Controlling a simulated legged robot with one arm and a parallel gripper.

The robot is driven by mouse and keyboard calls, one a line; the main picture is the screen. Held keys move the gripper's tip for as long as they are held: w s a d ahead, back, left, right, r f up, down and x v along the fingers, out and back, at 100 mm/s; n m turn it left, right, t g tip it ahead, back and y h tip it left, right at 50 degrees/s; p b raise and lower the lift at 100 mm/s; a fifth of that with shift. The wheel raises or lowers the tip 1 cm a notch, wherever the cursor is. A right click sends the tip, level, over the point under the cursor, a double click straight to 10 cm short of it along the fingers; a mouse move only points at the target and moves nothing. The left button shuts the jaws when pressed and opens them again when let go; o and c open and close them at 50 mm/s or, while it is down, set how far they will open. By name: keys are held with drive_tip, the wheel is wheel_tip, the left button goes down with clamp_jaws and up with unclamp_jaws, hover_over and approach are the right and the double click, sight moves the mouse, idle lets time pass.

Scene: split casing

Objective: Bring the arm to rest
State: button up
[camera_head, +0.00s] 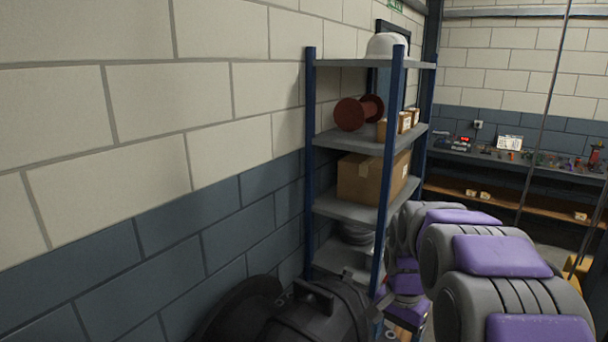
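My arm (500,256), grey with purple pads, fills the lower right of the head view. It reaches away from the camera and bends down beside the shelf's front post, where smaller grey and purple links (406,284) show. The far end of the arm is small, dark and partly covered, and I cannot make out its fingers or whether they hold anything.
A blue-post shelf (391,150) stands against the block wall, holding a cardboard box (366,178), a red-brown spool (352,113) and a white helmet (386,45). A black lidded object with a handle (318,312) is at bottom centre. A workbench (510,163) stands at the back right.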

drive_tip(key=s+a+n, duration=0.2)
drive_tip(key=s+n, duration=0.2)
drive_tip(key=s, duration=1.1)
drive_tip(key=s+a+f+n+g, duration=0.1)
drive_tip(key=s+a+n, duration=0.2)
drive_tip(key=s, duration=1.3)
drive_tip(key=shift+n+b, duration=0.35)
drive_tip(key=shift+n, duration=0.45)
drive_tip(key=shift+w+f, duration=0.1)
